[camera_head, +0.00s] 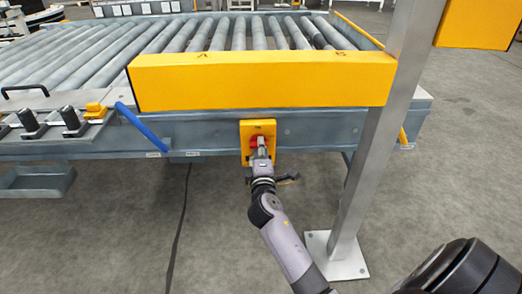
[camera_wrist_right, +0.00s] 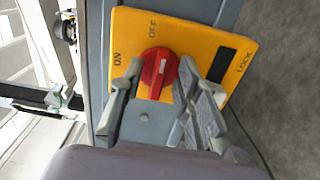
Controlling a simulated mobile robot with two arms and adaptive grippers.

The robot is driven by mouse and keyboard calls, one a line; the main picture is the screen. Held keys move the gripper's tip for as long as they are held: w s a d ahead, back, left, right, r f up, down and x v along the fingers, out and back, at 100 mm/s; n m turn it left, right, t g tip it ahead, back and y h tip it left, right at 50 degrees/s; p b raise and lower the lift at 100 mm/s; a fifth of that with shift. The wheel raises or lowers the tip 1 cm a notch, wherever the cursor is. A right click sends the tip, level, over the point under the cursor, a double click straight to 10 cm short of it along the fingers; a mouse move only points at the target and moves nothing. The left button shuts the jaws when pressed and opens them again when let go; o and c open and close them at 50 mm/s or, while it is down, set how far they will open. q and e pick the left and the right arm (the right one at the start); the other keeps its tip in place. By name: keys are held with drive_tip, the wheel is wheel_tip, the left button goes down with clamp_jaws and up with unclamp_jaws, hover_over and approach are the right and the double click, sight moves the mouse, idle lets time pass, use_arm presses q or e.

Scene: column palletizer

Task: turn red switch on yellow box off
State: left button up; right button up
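The yellow box (camera_head: 268,128) is fixed to the grey side frame of the conveyor, below the yellow guard. Its red switch (camera_head: 256,142) is partly hidden by my right gripper (camera_head: 262,150) in the head view. In the right wrist view, the yellow plate (camera_wrist_right: 205,35) carries ON at left, OFF at top and LOCK at right. The round red switch (camera_wrist_right: 154,62) shows a white mark on its handle, which runs roughly up-down in the picture. My right gripper (camera_wrist_right: 158,75) is open, one finger on each side of the switch; contact is not clear. My left gripper is not in view.
A grey metal post (camera_head: 375,150) on a floor plate stands just right of my right arm. The yellow guard (camera_head: 260,82) juts above the box. A blue handle (camera_head: 143,128) and black clamps (camera_head: 72,118) are at left. The floor below the box is mostly clear.

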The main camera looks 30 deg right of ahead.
drive_tip(key=v, duration=1.2)
drive_tip(key=shift+d, duration=0.1)
